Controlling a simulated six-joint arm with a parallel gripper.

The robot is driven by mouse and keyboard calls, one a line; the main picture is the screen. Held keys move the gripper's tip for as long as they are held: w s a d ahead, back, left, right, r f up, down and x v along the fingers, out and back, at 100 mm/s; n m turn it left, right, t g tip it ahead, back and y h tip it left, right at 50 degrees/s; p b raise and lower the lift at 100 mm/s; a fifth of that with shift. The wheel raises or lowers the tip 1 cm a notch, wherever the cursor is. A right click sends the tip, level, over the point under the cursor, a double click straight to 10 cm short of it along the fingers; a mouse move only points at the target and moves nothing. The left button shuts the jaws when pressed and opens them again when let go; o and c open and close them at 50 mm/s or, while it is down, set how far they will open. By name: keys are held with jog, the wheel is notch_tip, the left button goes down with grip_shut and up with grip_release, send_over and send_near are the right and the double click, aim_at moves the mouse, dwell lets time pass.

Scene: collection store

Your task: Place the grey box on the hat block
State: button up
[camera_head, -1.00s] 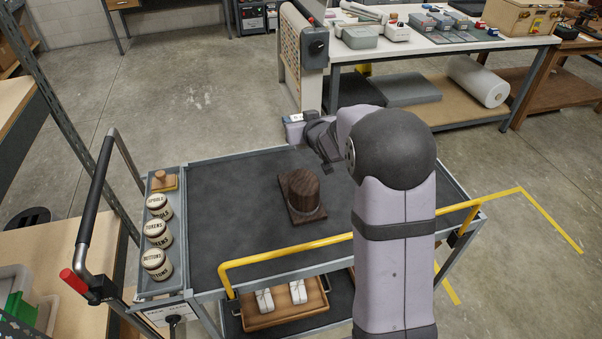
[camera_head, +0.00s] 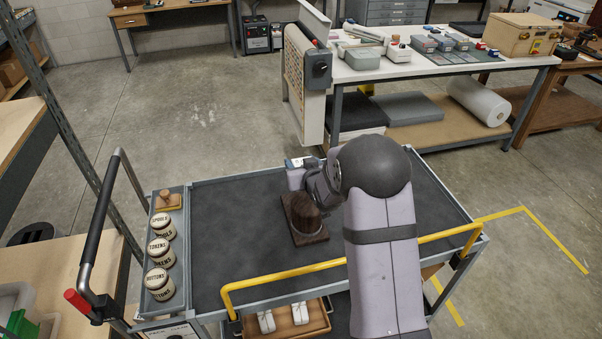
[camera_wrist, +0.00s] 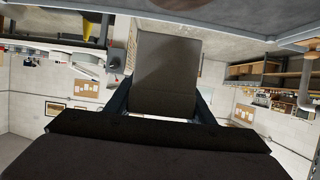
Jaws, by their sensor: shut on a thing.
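The hat block (camera_head: 303,211) is a dark brown wooden dome on a square wooden base, standing on the dark cart top. In the wrist view my gripper (camera_wrist: 163,104) is shut on the grey box (camera_wrist: 166,72), with one finger at each side of it. The box looks dark grey and plain there.
The cart top (camera_head: 235,245) is otherwise largely clear. A side tray (camera_head: 153,303) on its left holds round labelled tins (camera_head: 160,253) and a small wooden piece (camera_head: 167,200). A yellow rail (camera_head: 300,271) runs along the near edge. A white worktable (camera_head: 385,72) stands behind.

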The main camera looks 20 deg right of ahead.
jog(key=shift+f+p, duration=0.6)
jog(key=shift+f, duration=1.5)
jog(key=shift+f, duration=0.1)
jog(key=shift+f, duration=0.1)
jog(key=o, duration=1.1)
jog(key=shift+o, duration=0.2)
jog(key=b+v, duration=0.3)
jog(key=v, duration=0.9)
jog(key=shift+s, duration=0.1)
